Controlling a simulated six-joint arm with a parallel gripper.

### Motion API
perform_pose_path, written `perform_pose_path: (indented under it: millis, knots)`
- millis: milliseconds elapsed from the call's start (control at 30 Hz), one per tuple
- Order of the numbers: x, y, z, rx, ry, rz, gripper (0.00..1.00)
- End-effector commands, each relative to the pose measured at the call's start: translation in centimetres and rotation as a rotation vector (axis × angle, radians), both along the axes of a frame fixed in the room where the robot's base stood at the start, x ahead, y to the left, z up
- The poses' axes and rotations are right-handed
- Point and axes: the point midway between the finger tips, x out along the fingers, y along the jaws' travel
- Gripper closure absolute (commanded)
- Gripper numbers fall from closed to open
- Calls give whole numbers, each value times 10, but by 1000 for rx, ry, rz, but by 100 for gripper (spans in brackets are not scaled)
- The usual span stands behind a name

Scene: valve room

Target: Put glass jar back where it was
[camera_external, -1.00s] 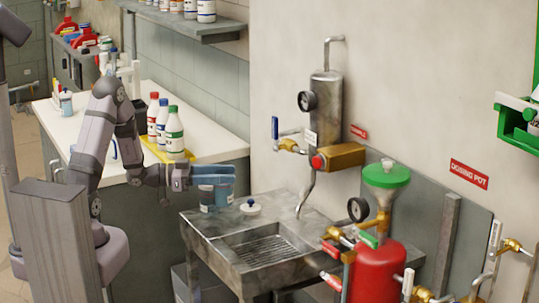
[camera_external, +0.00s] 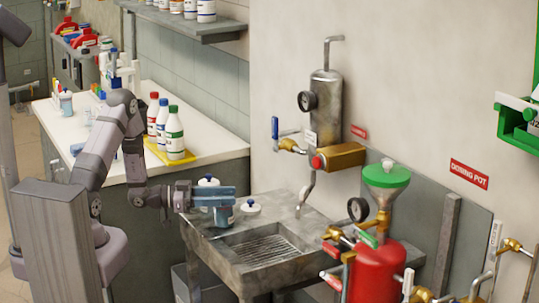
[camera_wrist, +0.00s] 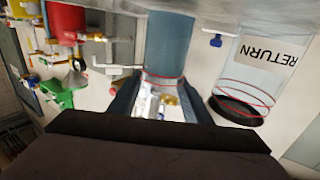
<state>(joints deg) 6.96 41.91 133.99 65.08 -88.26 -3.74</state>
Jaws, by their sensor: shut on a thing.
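The glass jar in my grip holds blue liquid. It shows below my gripper (camera_external: 229,196) in the external view (camera_external: 225,217) and between the fingers (camera_wrist: 160,88) in the wrist view (camera_wrist: 168,45). My gripper is shut on it, at the left of the metal sink bench (camera_external: 200,223). The jar looks upright, low over or on the bench top; I cannot tell if it touches. A white lid with a blue knob (camera_external: 208,181) shows just behind my gripper; what is under it is mostly hidden.
Another white lid (camera_external: 250,208) with a blue knob lies on the bench by the sink basin (camera_external: 265,250). In the wrist view a clear container labelled RETURN (camera_wrist: 255,70) stands close to the held jar. Bottles (camera_external: 174,133) stand on the counter behind; a red dosing pot (camera_external: 374,270) is at right.

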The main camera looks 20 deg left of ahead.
Motion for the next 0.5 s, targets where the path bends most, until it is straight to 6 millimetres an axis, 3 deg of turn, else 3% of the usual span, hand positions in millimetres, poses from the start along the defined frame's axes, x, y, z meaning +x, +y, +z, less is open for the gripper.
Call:
perform_pose_path:
  millis: [400,433,500]
  knots:
    - [0,0,-4,-1,-3,0,100]
    - [0,0,-4,0,-1,0,49]
    - [0,0,-3,0,-1,0,48]
